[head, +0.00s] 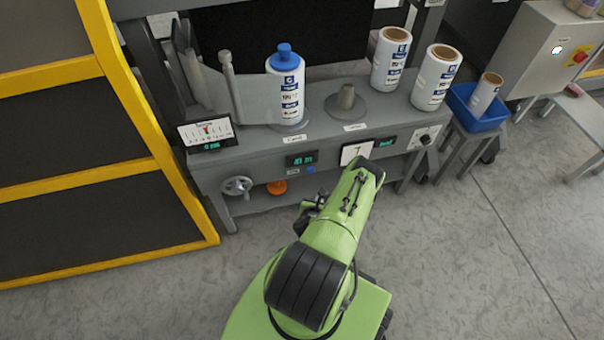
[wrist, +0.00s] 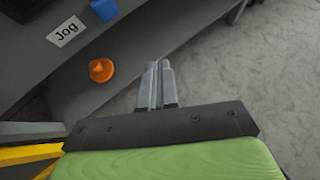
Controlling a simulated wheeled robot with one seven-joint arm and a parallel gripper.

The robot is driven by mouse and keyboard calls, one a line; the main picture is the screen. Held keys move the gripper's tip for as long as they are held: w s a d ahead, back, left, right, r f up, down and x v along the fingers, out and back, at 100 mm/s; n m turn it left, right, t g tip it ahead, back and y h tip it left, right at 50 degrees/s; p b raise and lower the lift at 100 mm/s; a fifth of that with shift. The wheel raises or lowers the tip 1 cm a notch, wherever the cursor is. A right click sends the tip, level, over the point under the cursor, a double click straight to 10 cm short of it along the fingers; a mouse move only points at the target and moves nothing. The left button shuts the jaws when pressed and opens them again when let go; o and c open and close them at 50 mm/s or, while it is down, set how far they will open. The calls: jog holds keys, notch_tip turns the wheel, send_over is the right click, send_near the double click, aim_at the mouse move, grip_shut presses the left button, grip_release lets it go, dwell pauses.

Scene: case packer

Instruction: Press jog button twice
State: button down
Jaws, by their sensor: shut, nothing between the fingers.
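The jog button (wrist: 104,9) is a small blue block on the grey machine front, cut by the top edge of the wrist view. The white "Jog" label (wrist: 66,30) is on its left. In the head view the blue button (head: 311,170) is below a green-lit display, with its label (head: 293,172) on its left. My gripper (wrist: 160,66) is shut and empty, its two pale fingers side by side. In the wrist view its tips are below and right of the button, apart from it. In the head view my arm hides the fingertips.
An orange knob-like thing (wrist: 101,70) is left of my fingers, low on the machine. A handwheel (head: 238,186) is farther left. Labelled rolls (head: 391,58) and a blue-capped roll (head: 287,85) stand on top.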

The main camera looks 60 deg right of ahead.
aim_at(310, 170)
jog(key=shift+w, duration=0.1)
jog(key=w+d, duration=0.6)
jog(key=shift+d+b, duration=0.15)
jog(key=shift+b, duration=0.3)
jog(key=shift+w, duration=0.15)
dwell(1.8)
jog(key=shift+w+d, duration=0.2)
jog(key=shift+d, duration=0.05)
jog(key=shift+w+d, duration=0.35)
dwell(0.6)
dwell(0.4)
jog(key=shift+s+a+p, duration=0.6)
jog(key=shift+s, duration=0.05)
